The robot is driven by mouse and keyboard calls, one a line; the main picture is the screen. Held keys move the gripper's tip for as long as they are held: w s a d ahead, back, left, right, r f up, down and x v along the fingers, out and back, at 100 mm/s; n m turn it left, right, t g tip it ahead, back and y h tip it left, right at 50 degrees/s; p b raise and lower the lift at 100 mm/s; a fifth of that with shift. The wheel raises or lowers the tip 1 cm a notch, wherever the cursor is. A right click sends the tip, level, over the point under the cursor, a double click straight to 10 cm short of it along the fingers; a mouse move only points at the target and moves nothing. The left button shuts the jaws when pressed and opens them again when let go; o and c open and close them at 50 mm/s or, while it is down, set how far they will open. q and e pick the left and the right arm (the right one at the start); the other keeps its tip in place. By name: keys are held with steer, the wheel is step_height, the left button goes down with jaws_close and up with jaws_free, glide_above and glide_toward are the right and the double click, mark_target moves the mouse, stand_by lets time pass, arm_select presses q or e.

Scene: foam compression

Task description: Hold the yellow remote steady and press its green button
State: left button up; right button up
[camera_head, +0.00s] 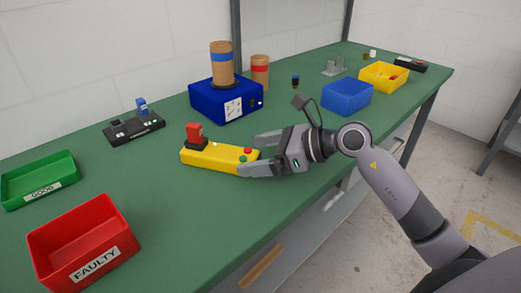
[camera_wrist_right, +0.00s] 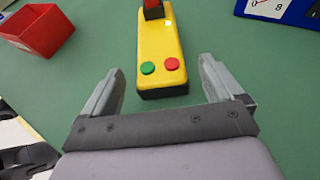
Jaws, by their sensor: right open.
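The yellow remote (camera_head: 208,156) lies on the green table, with a red switch (camera_head: 194,133) on a black base at its far-left end. It also shows in the right wrist view (camera_wrist_right: 160,45). Its green button (camera_wrist_right: 148,67) and red button (camera_wrist_right: 172,64) sit side by side at the end nearest my right gripper. My right gripper (camera_head: 250,153) is open. Its fingers appear on either side of the remote's button end, apart from it in the wrist view; their height over the table is hard to judge. My left gripper is not in view.
A red FAULTY bin (camera_head: 62,262) and green GOOD tray (camera_head: 12,190) stand at left. A black device (camera_head: 134,131) and a blue dial box (camera_head: 226,105) with a foam cylinder stand behind. Blue (camera_head: 347,97) and yellow (camera_head: 372,84) bins are at right. Table around the remote is clear.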

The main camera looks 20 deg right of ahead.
mark_target(245, 155)
steer(key=x, duration=0.5)
steer(key=shift+w+a+f, duration=0.15)
steer(key=shift+w+a, duration=0.05)
steer(key=shift+a, duration=0.1)
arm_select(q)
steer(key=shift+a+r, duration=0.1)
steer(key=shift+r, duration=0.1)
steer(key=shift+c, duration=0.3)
arm_select(e)
steer(key=c, duration=1.3)
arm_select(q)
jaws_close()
arm_select(e)
steer(key=shift+o, duration=0.2)
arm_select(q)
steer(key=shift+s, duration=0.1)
